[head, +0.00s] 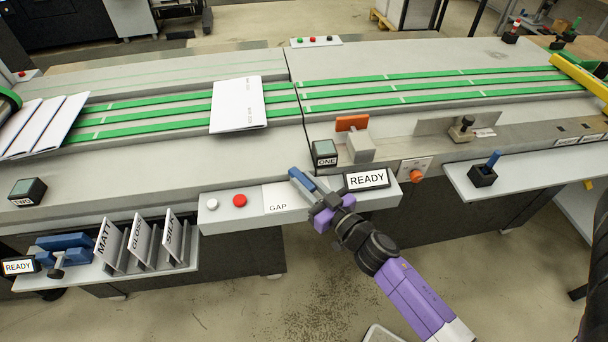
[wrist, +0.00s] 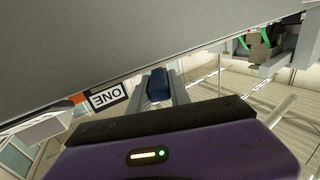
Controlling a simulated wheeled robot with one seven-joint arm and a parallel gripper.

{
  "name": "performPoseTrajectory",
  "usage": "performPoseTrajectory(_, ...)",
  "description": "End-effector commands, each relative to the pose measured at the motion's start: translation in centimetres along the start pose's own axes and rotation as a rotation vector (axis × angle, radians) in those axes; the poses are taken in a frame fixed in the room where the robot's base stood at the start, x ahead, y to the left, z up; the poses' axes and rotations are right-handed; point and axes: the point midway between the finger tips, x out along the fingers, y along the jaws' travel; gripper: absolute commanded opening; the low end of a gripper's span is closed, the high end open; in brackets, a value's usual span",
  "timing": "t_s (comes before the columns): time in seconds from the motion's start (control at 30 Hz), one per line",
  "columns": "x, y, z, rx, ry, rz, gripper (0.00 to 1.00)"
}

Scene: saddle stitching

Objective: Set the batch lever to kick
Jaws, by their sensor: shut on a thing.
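My gripper (head: 316,192) is over the grey front panel, between the GAP label and the READY display (head: 367,180). It is shut on a blue bar-shaped piece (head: 302,180). In the wrist view the blue piece (wrist: 158,86) sits between the two grey fingers; what it joins to is hidden. I cannot tell which control is the batch lever. A blue lever (head: 493,159) stands tilted in a black base on the right shelf, well apart from my gripper. An orange-topped handle on a grey block (head: 352,123) stands behind the panel beside the ONE display (head: 325,152).
A white button (head: 212,205) and a red button (head: 240,200) are left of the GAP label. A booklet (head: 238,104) lies on the green belts. Labelled MATT, GLOSS and SILK holders stand on the lower left shelf (head: 195,262). The floor in front is clear.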

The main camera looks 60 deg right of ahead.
Motion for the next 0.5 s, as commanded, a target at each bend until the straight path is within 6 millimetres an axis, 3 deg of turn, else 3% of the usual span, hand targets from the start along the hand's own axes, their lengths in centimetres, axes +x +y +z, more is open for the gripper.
performPoseTrajectory(0.5, 0.00, 0.06, 0.21, -0.001, -0.003, -0.047, 0.00)
